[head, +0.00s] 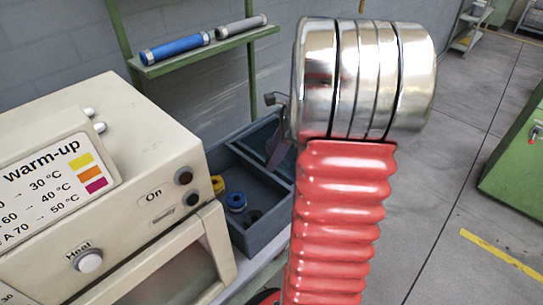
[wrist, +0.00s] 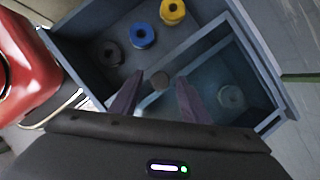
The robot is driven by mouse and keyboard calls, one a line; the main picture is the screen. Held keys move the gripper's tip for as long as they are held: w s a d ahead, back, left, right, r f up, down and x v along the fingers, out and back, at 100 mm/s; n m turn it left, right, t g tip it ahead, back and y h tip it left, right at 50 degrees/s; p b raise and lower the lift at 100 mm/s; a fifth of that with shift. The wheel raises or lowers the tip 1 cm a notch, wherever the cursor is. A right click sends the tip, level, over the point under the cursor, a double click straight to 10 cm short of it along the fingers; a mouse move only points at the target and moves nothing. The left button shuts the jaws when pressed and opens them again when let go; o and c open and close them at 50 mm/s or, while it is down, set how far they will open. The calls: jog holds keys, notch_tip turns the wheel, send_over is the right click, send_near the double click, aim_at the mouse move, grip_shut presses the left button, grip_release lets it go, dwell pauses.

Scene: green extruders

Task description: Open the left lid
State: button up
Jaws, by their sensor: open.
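A blue-grey box (head: 262,232) stands beside the beige machine; it also fills the wrist view (wrist: 82,62). One compartment is uncovered and holds spools. The other has a framed, see-through lid (wrist: 215,62) over it, with a pale spool visible beneath. A small round brown-grey knob (wrist: 160,80) shows between my fingertips, near the lid frame's corner; I cannot tell whether they touch it. My gripper (wrist: 158,94) is open with its two purple-grey fingers apart. In the head view my gripper (head: 279,140) is mostly hidden behind my red arm, over the box.
A yellow spool (wrist: 172,11), a blue spool (wrist: 142,36) and a black spool (wrist: 109,53) lie in the uncovered compartment. The beige warm-up machine (head: 150,150) stands close to the left. A green shelf (head: 205,52) with two cylinders is behind.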

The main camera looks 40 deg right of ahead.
jog(key=v, duration=1.3)
jog(key=shift+d+r, duration=0.2)
jog(key=shift+r, duration=0.05)
jog(key=shift+s, duration=0.2)
